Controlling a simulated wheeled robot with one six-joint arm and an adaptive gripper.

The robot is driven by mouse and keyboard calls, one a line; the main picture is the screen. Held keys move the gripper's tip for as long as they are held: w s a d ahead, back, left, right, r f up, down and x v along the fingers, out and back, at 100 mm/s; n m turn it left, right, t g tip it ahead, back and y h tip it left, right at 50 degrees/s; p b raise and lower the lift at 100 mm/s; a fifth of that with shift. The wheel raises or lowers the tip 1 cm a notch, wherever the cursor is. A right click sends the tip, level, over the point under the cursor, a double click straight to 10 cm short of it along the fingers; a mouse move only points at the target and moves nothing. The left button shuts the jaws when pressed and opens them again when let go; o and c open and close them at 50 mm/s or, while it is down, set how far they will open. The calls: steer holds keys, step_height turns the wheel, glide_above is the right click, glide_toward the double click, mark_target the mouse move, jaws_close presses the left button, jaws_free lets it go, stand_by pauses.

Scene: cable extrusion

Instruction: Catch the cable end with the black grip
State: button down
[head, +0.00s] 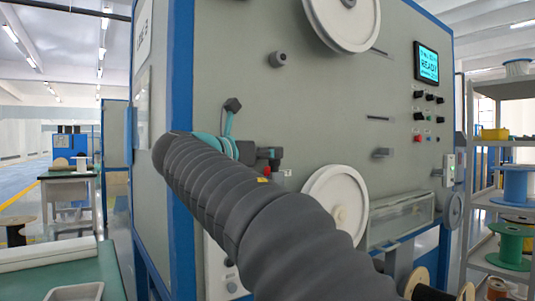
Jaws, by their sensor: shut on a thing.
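My gripper (268,156) is small and dark in the head view, beyond my grey ribbed arm, in front of the machine's grey panel. It looks shut on a dark piece at its tip, which appears to be the black grip; its outline merges with the jaws. A teal strip (228,122) rises left of the gripper to a dark angular block (232,104); I cannot tell whether these belong to my wrist or the machine. I cannot make out the cable end. My arm hides part of the panel below the gripper.
The machine has a white upper wheel (344,18), a white lower wheel (330,200), a lit screen (428,62) and a clear-sided trough (402,220). A shelf with spools (510,245) stands right. A green table (60,272) is at lower left.

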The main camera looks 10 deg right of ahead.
steer(key=shift+r, duration=0.15)
steer(key=shift+r+p, duration=2)
steer(key=shift+r, duration=0.05)
